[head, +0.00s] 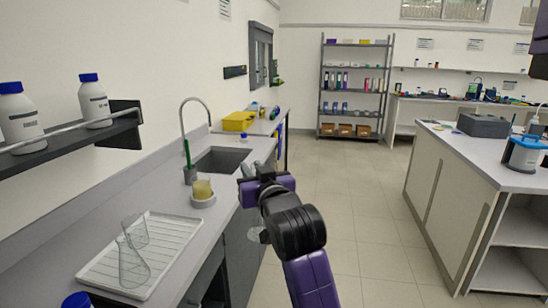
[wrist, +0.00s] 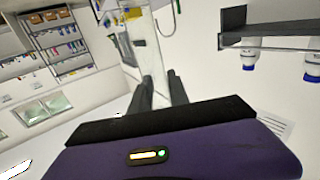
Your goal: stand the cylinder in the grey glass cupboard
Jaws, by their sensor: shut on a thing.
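My gripper (head: 246,176) is shut on a clear glass cylinder, held over the aisle beside the left counter's edge. In the wrist view, the cylinder (wrist: 154,50) stands between the dark fingers (wrist: 160,95) and runs out of the top of the frame.
The left counter holds a white draining tray (head: 95,270) with clear glassware, a sponge on a round holder (head: 202,200), a sink (head: 220,160) and a yellow bin (head: 239,121). A shelf with bottles (head: 95,101) juts out above. A bench (head: 500,165) stands right; the floor between is clear.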

